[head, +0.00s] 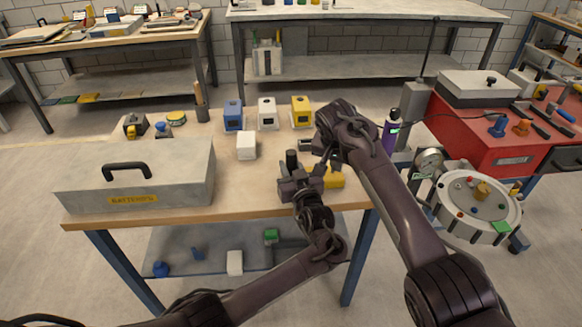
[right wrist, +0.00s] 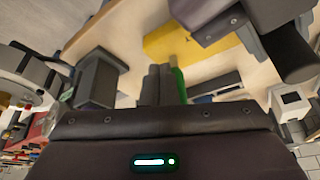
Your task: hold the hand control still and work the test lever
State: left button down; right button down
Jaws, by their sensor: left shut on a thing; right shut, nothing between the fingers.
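A yellow box (head: 334,177), which looks like the hand control, lies near the front right of the wooden table. It also shows in the right wrist view (right wrist: 188,38). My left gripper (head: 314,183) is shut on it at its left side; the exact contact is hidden. My right gripper (head: 324,168) comes down from above beside the box, shut and empty. In the right wrist view, the closed fingertips (right wrist: 159,70) stand close beside a slim green lever (right wrist: 177,82), likely the test lever. I cannot tell whether they touch.
A grey battery case (head: 135,180) fills the table's left end. A white block (head: 246,146) and blue, white and yellow boxes (head: 301,112) stand behind. A purple bottle (head: 390,132) is at the right edge. A round sandbed (head: 479,227) with a gauge stands right of the table.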

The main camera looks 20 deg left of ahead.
jog(key=shift+f, duration=0.2)
jog(key=shift+s+d, duration=0.1)
jog(key=shift+s, duration=0.15)
jog(key=s+d+r, duration=0.1)
jog(key=s+r, duration=0.3)
jog(key=r, duration=0.4)
jog(key=shift+d, duration=0.4)
dwell(0.6)
